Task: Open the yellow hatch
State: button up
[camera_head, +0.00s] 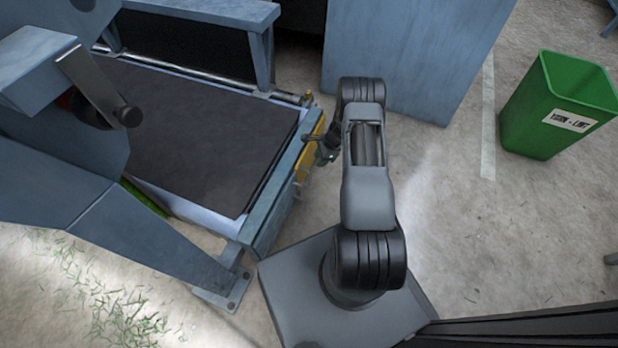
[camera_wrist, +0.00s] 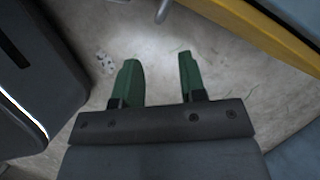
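The yellow hatch (camera_head: 303,170) is on the end of the blue-grey machine frame, left of my arm in the head view. It is seen edge-on there, and my arm and gripper hide part of it. In the wrist view a yellow edge (camera_wrist: 262,28) runs across the top right. My gripper (camera_wrist: 158,62) has green fingers standing apart with only floor visible between them. In the head view my gripper (camera_head: 327,150) is close beside the hatch; I cannot tell whether they touch. A short metal bar (camera_wrist: 163,10) shows at the top of the wrist view.
The conveyor's dark belt (camera_head: 200,125) lies behind the hatch, between blue-grey supports. A blue-grey panel (camera_head: 410,50) stands behind my arm. A green bin (camera_head: 560,105) stands at the right. Floor between bin and arm is clear. Grass clippings (camera_head: 110,300) lie at lower left.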

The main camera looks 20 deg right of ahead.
aim_at(309, 174)
jog(key=b+x, duration=0.4)
jog(key=x, duration=0.7)
jog(key=shift+a+f, duration=0.25)
jog(key=shift+f, duration=0.1)
jog(key=shift+c, duration=0.2)
grip_shut()
